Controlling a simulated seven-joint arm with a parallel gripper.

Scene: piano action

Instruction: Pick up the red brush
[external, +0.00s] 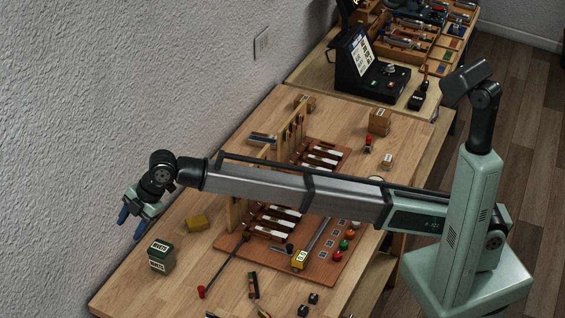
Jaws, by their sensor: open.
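I cannot surely tell which item is the red brush. A small upright red item with a dark top (368,144) stands on the far part of the bench. A long thin tool with a red end (201,292) lies at the near part of the bench. My gripper (131,222), with blue fingertips, is open and empty at the left, beside the wall and above the bench's left edge. It is apart from both red items. My arm stretches across the bench and hides part of the middle.
A reddish-brown board (325,268) carries piano action parts and coloured knobs. A green box (161,256) and a yellow block (197,223) sit near my gripper. A cardboard box (379,121) stands farther back. The wall is close on the left.

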